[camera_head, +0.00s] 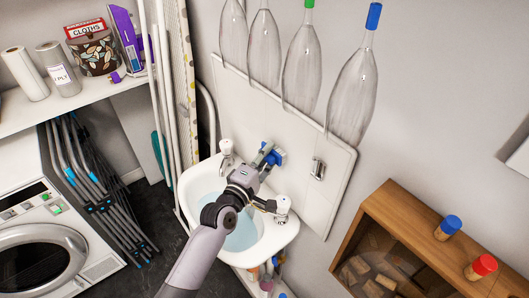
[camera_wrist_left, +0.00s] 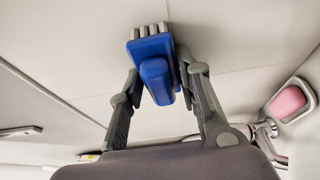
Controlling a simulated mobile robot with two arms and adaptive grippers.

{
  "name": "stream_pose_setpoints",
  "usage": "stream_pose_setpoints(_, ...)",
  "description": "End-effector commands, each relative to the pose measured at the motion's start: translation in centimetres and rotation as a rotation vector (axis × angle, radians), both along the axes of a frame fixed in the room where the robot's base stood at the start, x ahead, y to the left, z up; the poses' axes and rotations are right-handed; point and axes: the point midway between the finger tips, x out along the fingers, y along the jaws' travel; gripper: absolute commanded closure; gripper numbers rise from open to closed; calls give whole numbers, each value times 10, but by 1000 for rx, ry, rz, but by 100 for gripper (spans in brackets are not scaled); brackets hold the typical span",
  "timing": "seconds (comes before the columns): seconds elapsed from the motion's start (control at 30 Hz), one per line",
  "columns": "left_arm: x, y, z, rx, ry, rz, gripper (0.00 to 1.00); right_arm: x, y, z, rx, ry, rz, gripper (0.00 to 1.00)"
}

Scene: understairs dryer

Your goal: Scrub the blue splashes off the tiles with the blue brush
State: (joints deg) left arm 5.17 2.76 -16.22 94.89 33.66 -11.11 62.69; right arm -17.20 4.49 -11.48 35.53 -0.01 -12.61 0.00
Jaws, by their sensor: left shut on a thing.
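My left gripper (camera_head: 266,157) reaches over the sink towards the white tiled splashback (camera_head: 235,98). It is shut on the blue brush (camera_head: 275,154). In the left wrist view, the brush (camera_wrist_left: 158,78) sits between the fingers of the gripper (camera_wrist_left: 162,84), with its grey bristles pointing away from the wrist, towards the pale tiles (camera_wrist_left: 75,45). I cannot tell whether the bristles touch the tiles. No blue splashes can be made out on the bare tiles; the arm and brush cover part of them. My right gripper is not in view.
The white sink (camera_head: 192,186) holds water, with a left tap (camera_head: 226,148) and a right tap (camera_head: 282,206) close to my arm. A metal fitting (camera_head: 318,169) is on the splashback. Clear bottles (camera_head: 350,95) hang above; a wooden cabinet (camera_head: 375,215) stands right, a washing machine (camera_head: 45,245) left.

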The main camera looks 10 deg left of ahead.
Motion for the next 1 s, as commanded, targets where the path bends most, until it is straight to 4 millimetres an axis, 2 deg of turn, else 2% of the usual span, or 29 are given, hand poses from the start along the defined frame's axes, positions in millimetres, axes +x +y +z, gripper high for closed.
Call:
stream_pose_setpoints(0.4,22,24,-1,1,-3,0,91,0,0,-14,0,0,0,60)
stream_pose_setpoints(0.67,28,31,0,0,-2,0,91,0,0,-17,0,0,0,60)
stream_pose_setpoints(1.0,48,51,-1,2,-4,1,91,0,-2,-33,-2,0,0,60)
